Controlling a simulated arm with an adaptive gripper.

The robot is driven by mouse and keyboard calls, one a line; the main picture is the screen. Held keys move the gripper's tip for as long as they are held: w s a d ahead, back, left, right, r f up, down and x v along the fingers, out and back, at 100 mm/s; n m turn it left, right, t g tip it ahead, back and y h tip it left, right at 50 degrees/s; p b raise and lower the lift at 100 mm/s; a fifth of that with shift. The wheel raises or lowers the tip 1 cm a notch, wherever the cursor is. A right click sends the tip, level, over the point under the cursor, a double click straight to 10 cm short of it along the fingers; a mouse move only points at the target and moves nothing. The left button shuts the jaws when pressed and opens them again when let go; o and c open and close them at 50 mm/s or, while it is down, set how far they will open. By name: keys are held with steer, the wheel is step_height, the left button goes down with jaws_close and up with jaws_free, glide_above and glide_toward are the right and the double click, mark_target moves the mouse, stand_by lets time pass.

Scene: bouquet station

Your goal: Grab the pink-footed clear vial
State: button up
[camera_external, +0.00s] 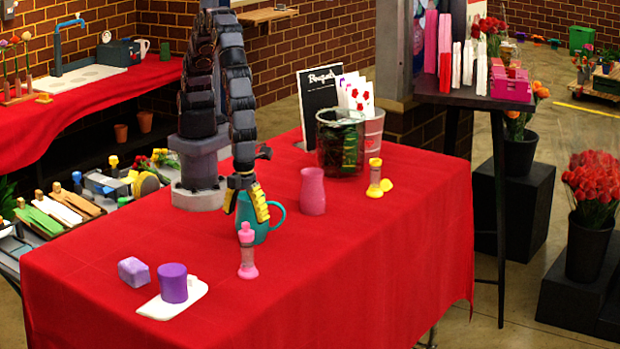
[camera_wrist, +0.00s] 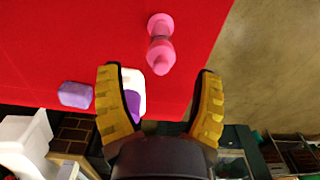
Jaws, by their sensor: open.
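The pink-footed clear vial (camera_external: 247,252) stands upright on the red tablecloth, with a pink base, a pink top and a see-through pinkish middle. In the wrist view the vial (camera_wrist: 160,44) lies beyond the fingertips, near the centre line. My gripper (camera_external: 246,216) is open and empty, with yellow-padded fingers pointing down. In the external view it appears above and behind the vial, overlapping the teal jug. In the wrist view the gripper (camera_wrist: 158,71) has its fingers wide apart, with the vial's near end close to the gap between the tips.
A teal jug (camera_external: 277,215) stands behind the vial. A purple cylinder (camera_external: 173,283) is on a white board (camera_external: 190,305), beside a lavender block (camera_external: 133,271). A pink vase (camera_external: 312,191) and yellow-footed vial (camera_external: 375,178) stand farther back. Cloth right of the vial is clear.

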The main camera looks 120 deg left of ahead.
mark_target(247, 245)
step_height(247, 245, down, 8)
steer(key=shift+d+r, duration=0.1)
steer(key=shift+r, duration=0.15)
steer(key=shift+w+r, duration=0.1)
jaws_close()
